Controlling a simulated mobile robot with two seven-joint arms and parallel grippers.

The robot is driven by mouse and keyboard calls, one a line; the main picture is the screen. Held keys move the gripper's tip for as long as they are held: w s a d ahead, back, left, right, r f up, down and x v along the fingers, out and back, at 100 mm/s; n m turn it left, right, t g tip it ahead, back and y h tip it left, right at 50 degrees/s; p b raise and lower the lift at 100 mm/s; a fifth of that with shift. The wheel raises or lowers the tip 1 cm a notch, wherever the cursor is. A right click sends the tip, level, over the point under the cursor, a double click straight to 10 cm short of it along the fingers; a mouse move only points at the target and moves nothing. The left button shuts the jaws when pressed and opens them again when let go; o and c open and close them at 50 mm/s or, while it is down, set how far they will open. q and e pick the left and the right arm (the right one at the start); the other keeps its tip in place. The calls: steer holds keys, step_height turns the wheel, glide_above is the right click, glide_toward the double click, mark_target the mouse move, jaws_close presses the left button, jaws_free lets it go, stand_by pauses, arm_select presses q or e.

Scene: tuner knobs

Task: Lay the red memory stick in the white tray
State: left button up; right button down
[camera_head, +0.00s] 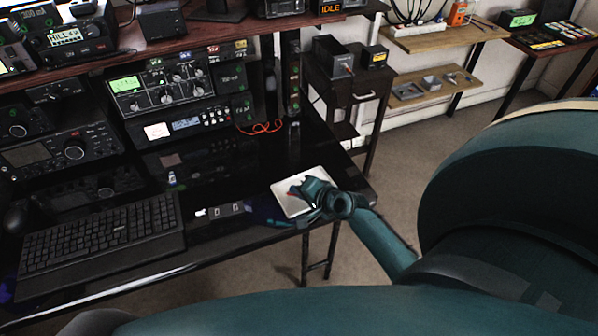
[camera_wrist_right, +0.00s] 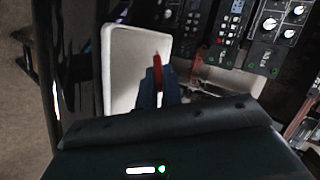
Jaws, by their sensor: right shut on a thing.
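The white tray (camera_head: 290,206) lies on the black desk near its right front corner. My right gripper (camera_head: 298,192) is over the tray and is shut on the red memory stick (camera_head: 291,194). In the right wrist view the red stick (camera_wrist_right: 158,68) stands out from between the fingers (camera_wrist_right: 158,84), with the white tray (camera_wrist_right: 122,70) behind it. I cannot tell whether the stick touches the tray. The lower part of the stick is hidden by the fingers. My left gripper is not in view.
A keyboard (camera_head: 100,238) lies on the desk at left. A small dark panel with white marks (camera_head: 217,212) lies left of the tray. A small blue and white item (camera_head: 172,178) stands further back. Radio equipment (camera_head: 172,85) lines the back. An orange cable (camera_head: 262,128) lies behind the tray.

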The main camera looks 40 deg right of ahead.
steer(key=shift+f+b, duration=0.6)
steer(key=shift+f, duration=0.15)
steer(key=c, duration=1.6)
jaws_free()
steer(key=shift+o, duration=0.3)
steer(key=shift+s, duration=0.1)
steer(key=shift+s+f, duration=0.1)
steer(key=shift+f, duration=0.1)
steer(key=shift+r, duration=0.1)
steer(key=shift+r+p, duration=0.7)
steer(key=shift+p, duration=0.05)
steer(key=shift+w+r, duration=0.2)
steer(key=shift+r, duration=0.7)
steer(key=shift+o, duration=0.2)
